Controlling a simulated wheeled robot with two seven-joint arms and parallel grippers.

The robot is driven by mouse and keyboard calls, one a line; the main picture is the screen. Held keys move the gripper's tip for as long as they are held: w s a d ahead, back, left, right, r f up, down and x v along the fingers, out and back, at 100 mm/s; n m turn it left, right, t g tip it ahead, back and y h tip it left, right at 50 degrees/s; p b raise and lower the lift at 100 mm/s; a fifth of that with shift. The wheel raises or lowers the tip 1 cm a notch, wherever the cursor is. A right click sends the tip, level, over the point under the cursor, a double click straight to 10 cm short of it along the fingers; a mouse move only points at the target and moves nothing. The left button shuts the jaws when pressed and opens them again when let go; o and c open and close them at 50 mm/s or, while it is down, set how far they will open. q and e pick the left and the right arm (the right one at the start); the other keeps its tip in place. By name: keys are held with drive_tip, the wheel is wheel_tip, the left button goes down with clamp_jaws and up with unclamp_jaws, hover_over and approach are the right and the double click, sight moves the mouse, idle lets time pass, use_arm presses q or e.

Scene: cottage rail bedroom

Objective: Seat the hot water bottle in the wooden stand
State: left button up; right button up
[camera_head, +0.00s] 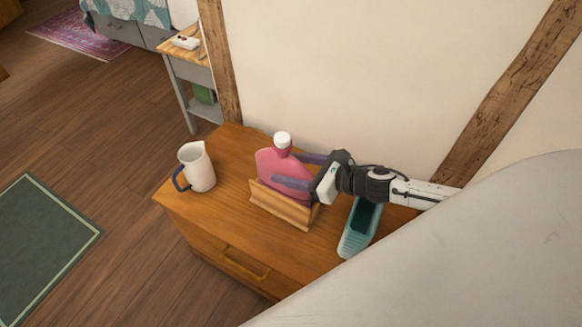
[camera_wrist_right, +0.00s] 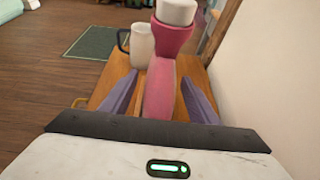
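The pink hot water bottle (camera_head: 271,163) with a white cap stands upright in the wooden stand (camera_head: 282,209) on the dresser top. Its lower part is hidden behind the stand's front board, so I cannot see how deep it sits. My right gripper (camera_head: 287,168) reaches in from the right, with one purple finger in front of the bottle and one behind. In the right wrist view the bottle (camera_wrist_right: 160,92) is between the spread fingers, with a gap visible on each side. My left gripper is not in view.
A white jug (camera_head: 198,168) with a blue handle stands left of the stand on the wooden dresser (camera_head: 232,150). A teal tray (camera_head: 356,238) lies to the right, under my right arm. The wall rises close behind. The dresser's front left top is clear.

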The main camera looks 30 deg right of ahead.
drive_tip(key=shift+r, duration=0.25)
drive_tip(key=shift+s+d, duration=0.15)
drive_tip(key=shift+s, duration=0.15)
drive_tip(key=v, duration=1.1)
drive_tip(key=shift+r+p, duration=0.2)
drive_tip(key=shift+p, duration=0.2)
drive_tip(key=shift+s, duration=0.1)
